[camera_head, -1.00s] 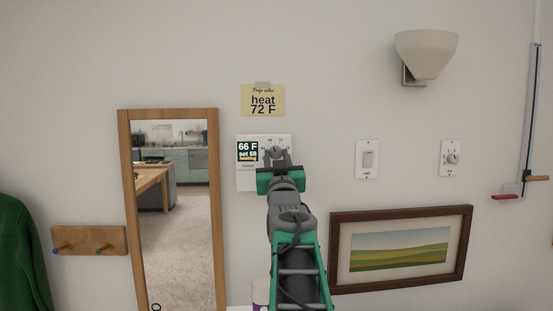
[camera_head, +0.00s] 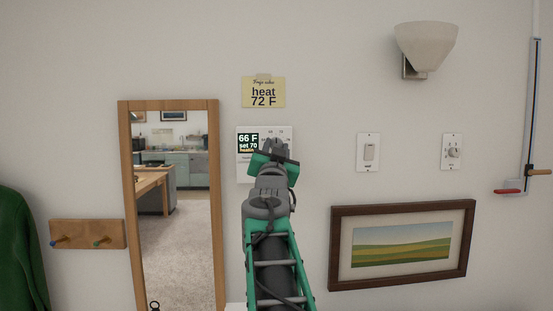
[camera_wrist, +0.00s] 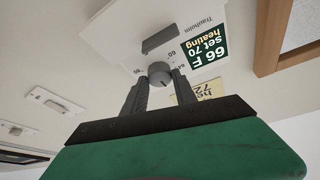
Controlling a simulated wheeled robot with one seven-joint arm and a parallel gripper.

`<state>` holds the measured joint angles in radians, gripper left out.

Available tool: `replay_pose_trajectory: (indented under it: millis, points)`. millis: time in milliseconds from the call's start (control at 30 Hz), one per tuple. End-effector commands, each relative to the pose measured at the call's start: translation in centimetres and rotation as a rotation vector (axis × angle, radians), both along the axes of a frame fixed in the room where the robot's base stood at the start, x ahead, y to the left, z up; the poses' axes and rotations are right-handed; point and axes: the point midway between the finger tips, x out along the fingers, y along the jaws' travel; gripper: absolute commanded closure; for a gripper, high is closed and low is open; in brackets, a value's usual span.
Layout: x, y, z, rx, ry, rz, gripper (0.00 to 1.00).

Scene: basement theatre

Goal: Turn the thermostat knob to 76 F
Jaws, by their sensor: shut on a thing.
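The white thermostat (camera_head: 243,170) is on the wall, mostly behind my gripper in the head view. Its dark display (camera_head: 247,143) reads 66 F, set 70, heating; it also shows in the wrist view (camera_wrist: 207,50). The round grey knob (camera_wrist: 160,74) sits on the thermostat beside the display, with numbers around it. My gripper (camera_wrist: 157,84) is shut on the knob, one finger on each side. In the head view my gripper (camera_head: 273,147) is tilted and hides the knob.
A yellow note (camera_head: 264,92) above the thermostat reads heat 72 F. A mirror (camera_head: 212,200) hangs to the left. A light switch (camera_head: 369,152) and a dial (camera_head: 452,152) are to the right, with a framed picture (camera_head: 402,246) below and a lamp (camera_head: 426,45) above.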

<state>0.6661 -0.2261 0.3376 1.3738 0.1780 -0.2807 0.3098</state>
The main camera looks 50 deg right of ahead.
Motion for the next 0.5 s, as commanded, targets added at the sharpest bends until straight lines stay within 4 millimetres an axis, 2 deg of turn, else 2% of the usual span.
replay_pose_trajectory:
  millis: [33,500]
  points:
    - [0.2,0.16,-0.47,0.031,-0.026,0.003,1.0]
    - [0.38,0.36,0.19,0.375,-0.316,0.003,1.0]
